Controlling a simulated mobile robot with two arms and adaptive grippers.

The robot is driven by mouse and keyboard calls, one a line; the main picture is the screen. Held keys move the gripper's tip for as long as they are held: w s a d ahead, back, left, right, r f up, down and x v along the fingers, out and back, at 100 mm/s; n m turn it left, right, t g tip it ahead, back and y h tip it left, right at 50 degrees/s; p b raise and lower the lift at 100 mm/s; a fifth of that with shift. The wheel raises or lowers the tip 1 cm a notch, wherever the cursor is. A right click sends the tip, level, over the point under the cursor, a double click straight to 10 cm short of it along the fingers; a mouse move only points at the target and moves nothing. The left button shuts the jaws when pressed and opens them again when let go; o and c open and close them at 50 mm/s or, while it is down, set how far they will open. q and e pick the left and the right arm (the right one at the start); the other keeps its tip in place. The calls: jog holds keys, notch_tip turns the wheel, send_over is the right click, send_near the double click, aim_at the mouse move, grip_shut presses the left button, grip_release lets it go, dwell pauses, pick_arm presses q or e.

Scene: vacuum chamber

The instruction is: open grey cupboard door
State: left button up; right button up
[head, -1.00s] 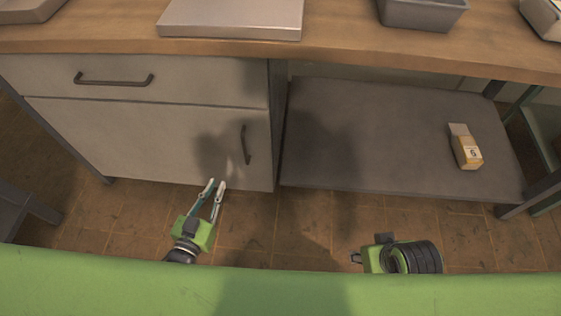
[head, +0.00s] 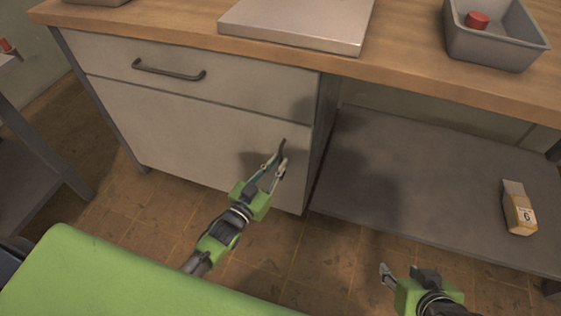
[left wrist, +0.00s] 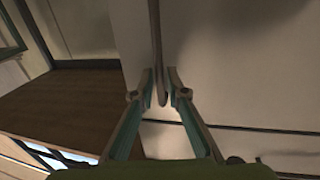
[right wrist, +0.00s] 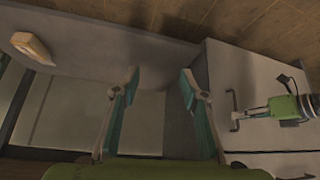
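The grey cupboard door (head: 190,130) is shut, below a drawer. Its dark vertical handle (head: 283,149) is near the door's right edge. My left gripper (head: 276,164) is at the handle's lower part. In the left wrist view the handle (left wrist: 158,50) runs down between the two fingers of that gripper (left wrist: 160,82), with a small gap showing on each side, so it looks open. My right gripper (head: 388,272) is low in front of the open shelf, away from the door. In the right wrist view its fingers (right wrist: 159,75) are apart and empty.
A wooden worktop (head: 420,62) above holds a flat grey slab (head: 297,22) and a grey tray (head: 493,45) with a red object (head: 477,20). The tiled floor before the door is clear.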

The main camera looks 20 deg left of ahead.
pick_arm(q)
jog(key=shift+x, duration=1.05)
pick_arm(e)
jog(key=shift+w+a+r+t, duration=0.2)
jog(key=shift+w+r+t, duration=0.15)
jog(key=shift+w, duration=0.3)
jog(key=shift+w+a+r+t, duration=0.25)
jog(key=shift+w+r, duration=0.15)
jog(key=shift+w, duration=0.2)
pick_arm(q)
jog(key=shift+c, duration=0.4)
grip_shut()
jog(key=shift+s, duration=0.1)
